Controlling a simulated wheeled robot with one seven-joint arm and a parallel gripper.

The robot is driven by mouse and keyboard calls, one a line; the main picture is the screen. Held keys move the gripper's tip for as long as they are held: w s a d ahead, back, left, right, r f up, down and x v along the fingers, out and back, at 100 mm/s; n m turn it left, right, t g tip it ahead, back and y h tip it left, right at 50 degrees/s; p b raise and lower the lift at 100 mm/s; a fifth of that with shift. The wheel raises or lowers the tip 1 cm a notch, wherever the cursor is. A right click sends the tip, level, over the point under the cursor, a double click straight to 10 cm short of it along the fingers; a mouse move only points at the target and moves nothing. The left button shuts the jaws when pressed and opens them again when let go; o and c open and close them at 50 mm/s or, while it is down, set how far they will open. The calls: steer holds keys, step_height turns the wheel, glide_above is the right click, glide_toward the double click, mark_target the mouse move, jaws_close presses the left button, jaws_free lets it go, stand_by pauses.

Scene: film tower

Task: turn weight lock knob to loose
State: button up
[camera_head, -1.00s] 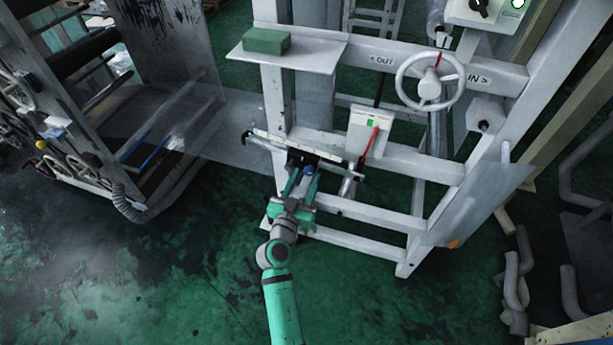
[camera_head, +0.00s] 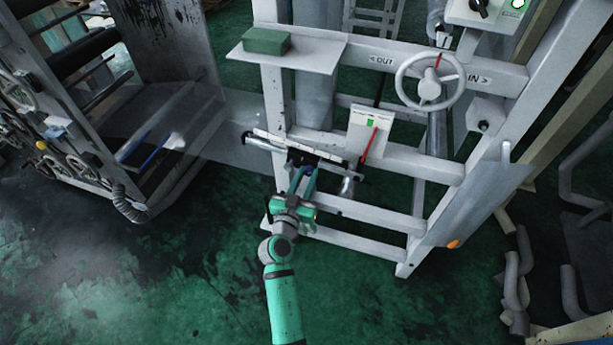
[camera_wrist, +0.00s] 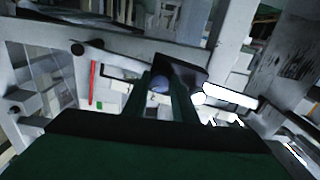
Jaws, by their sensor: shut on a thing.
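The weight lock knob (camera_wrist: 159,85) is a small rounded blue-grey piece between my two green fingers in the wrist view. It sits in front of a black block (camera_wrist: 185,70). In the head view my gripper (camera_head: 304,180) reaches up to the black block on the front of the white frame, below a light bar (camera_head: 272,138). My gripper is shut on the knob, with a finger on each side. In the head view the knob is mostly hidden by the fingers, and its lock marking cannot be read.
A white panel with a green mark and a red lever (camera_head: 370,145) stands just right of my gripper. A white handwheel (camera_head: 430,82) is higher up. A shelf holds a green block (camera_head: 266,41). Green floor (camera_head: 190,270) is open at the lower left.

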steer(key=n, duration=1.3)
steer(key=shift+n, duration=2.2)
steer(key=shift+r, duration=0.1)
steer(key=o, duration=1)
steer(key=shift+o, duration=0.2)
steer(key=shift+s, duration=0.1)
